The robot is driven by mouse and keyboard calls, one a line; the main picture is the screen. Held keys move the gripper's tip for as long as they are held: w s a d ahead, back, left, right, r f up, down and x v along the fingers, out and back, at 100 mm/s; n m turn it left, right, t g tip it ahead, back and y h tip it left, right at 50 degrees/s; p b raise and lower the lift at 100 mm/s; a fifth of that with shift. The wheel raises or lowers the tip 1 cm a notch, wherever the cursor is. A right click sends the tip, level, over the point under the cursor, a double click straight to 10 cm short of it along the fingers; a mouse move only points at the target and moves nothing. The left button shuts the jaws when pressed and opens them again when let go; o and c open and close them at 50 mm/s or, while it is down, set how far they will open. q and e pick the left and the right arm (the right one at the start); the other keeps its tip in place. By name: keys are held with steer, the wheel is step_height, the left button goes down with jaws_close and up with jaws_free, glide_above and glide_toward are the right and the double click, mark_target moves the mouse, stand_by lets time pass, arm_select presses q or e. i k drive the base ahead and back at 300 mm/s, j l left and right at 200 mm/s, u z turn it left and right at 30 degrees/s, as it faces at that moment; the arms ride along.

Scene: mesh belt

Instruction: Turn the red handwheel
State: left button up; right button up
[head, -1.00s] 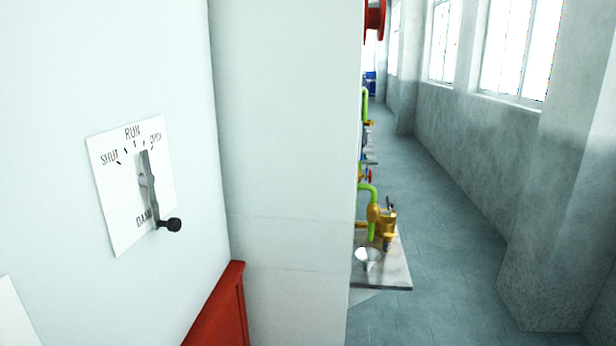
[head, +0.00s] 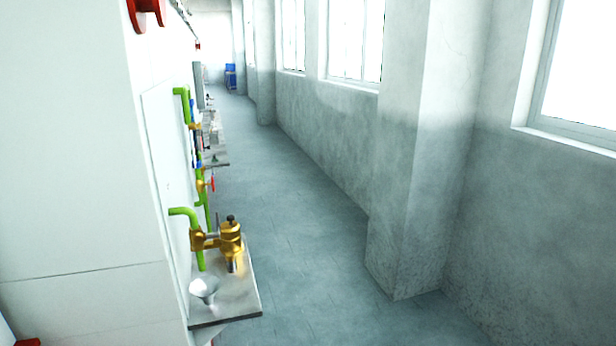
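A small red handwheel (head: 212,182) shows on the piping along the left wall, beyond the nearest brass valve. It is small in the head view and seen nearly edge-on. Green pipes (head: 185,214) and a brass valve (head: 229,238) stand nearer, above a grey metal shelf (head: 240,296) with a silver funnel (head: 203,288). Neither of my grippers is in view.
A white wall block (head: 80,180) fills the left side. A red round fitting (head: 146,12) sticks out high on it. The grey floor aisle (head: 300,240) is clear. A concrete pillar (head: 425,150) juts out on the right. A blue object (head: 230,77) stands far down the aisle.

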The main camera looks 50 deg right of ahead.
mark_target(213, 184)
steer(key=i+l+z, duration=0.1)
steer(key=l, duration=0.3)
steer(key=l+z, duration=0.15)
steer(key=l, duration=0.3)
steer(key=i+l+z, duration=0.1)
steer(key=l, duration=0.3)
steer(key=i+l+z, duration=0.15)
steer(key=l, duration=0.2)
steer(key=i+l+z, duration=0.1)
steer(key=l, duration=0.3)
steer(key=i+l+z, duration=0.1)
steer(key=i+z, duration=0.15)
steer(key=z, duration=0.15)
steer(key=i+z, duration=0.2)
steer(key=z, duration=0.2)
steer(key=i, duration=3.8)
steer(key=i+u, duration=0.2)
steer(key=i, duration=0.3)
steer(key=i+l+u, duration=0.2)
steer(key=i, duration=0.25)
steer(key=i+l+u, duration=0.15)
steer(key=i, duration=0.35)
steer(key=u, duration=2.1)
